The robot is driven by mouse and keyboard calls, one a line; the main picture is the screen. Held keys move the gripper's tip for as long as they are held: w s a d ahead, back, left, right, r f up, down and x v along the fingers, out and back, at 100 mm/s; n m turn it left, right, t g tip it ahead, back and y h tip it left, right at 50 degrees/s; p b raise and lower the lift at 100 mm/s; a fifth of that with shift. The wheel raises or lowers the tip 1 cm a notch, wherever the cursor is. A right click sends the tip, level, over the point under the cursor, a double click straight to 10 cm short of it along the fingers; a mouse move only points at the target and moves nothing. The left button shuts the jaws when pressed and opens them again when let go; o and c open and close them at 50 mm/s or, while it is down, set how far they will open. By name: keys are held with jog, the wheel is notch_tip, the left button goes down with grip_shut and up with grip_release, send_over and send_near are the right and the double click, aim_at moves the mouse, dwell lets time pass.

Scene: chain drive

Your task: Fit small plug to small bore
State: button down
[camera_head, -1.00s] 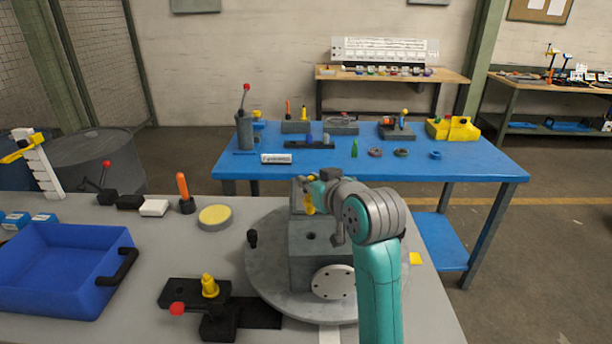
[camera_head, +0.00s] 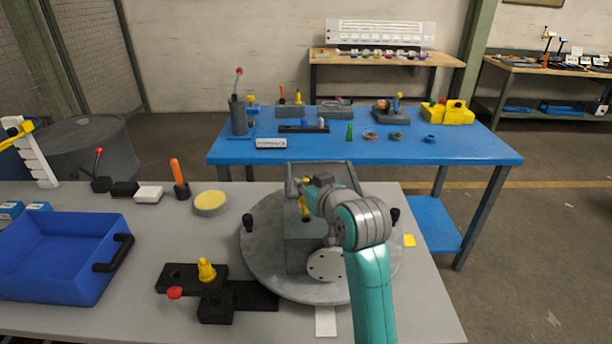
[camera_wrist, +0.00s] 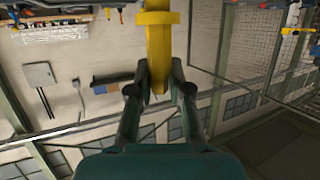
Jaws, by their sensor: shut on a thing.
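My gripper (camera_wrist: 158,86) is shut on a yellow plug (camera_wrist: 157,45), which has a wider collar and stands out beyond the fingertips in the wrist view. In the head view the yellow plug (camera_head: 304,205) is over the top of a grey block (camera_head: 300,255). The block stands on a round grey turntable (camera_head: 262,262). Its small bore is largely hidden by the plug and arm, and I cannot tell whether the plug's tip is in it or above it. My wrist hides the block's right part.
A black fixture (camera_head: 255,295) with another yellow plug (camera_head: 206,270) and a red knob (camera_head: 174,293) lies left of the turntable. A blue bin (camera_head: 60,255) is farther left. Dark knobs (camera_head: 248,221) stand on the turntable rim. A blue table (camera_head: 370,155) with parts stands behind.

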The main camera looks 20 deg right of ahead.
jog(key=shift+f, duration=0.45)
jog(key=shift+f, duration=2)
dwell(1.1)
jog(key=c, duration=1)
grip_release()
jog(key=v, duration=1.2)
